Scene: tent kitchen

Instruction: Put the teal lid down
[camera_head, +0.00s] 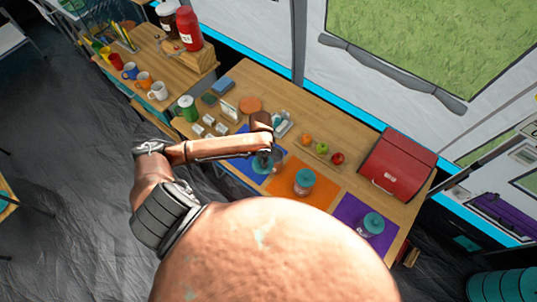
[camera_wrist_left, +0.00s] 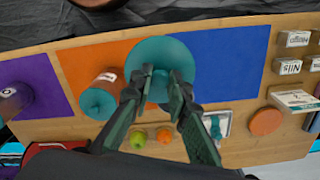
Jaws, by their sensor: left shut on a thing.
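My left gripper (camera_head: 268,152) is shut on a teal lid (camera_wrist_left: 163,58), gripping its knob, as the left wrist view shows. In the head view the lid (camera_head: 261,166) is partly hidden by the gripper and shows over the blue mat (camera_head: 247,148). In the wrist view it overlaps the border of the blue mat (camera_wrist_left: 232,65) and the orange mat (camera_wrist_left: 85,62). I cannot tell how high the lid is, or what is under it. My right gripper is not in view.
A teal-lidded jar (camera_head: 304,182) stands on the orange mat (camera_head: 292,197), another (camera_head: 370,226) on the purple mat (camera_head: 349,211). Fruit (camera_head: 321,148) lies behind the mats. A red box (camera_head: 396,166) stands right. Small blocks, a green can (camera_head: 188,108) and an orange disc (camera_head: 250,104) are left.

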